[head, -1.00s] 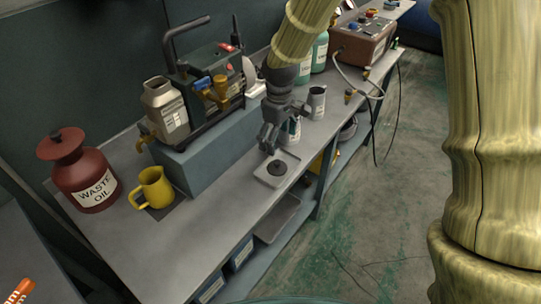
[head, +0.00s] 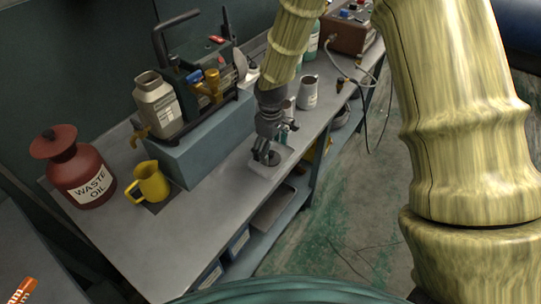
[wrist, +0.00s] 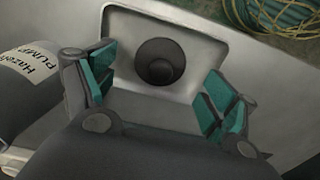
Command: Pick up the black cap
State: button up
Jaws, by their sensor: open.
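The black cap (wrist: 160,61) is a round dark disc with a smaller round knob in the middle. It sits in a shallow light-grey square tray (wrist: 121,87) in the wrist view. My gripper (wrist: 157,88) is open and empty, with its teal-padded fingers apart on the left and right of the tray's near part. The cap lies ahead of the fingers, between their lines, and nothing touches it. In the head view my gripper (head: 266,157) is over the tray (head: 284,163) near the bench's front edge and hides most of the cap.
A bottle with a pump label (wrist: 27,85) stands close to the left finger. In the head view, a grey metal jug (head: 308,92), a yellow jug (head: 150,183) and a red waste oil can (head: 80,170) stand on the bench. The bench front left is clear.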

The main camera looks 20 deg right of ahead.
aim_at(274, 158)
jog(key=shift+f, duration=1.1)
jog(key=shift+s, duration=0.1)
grip_shut()
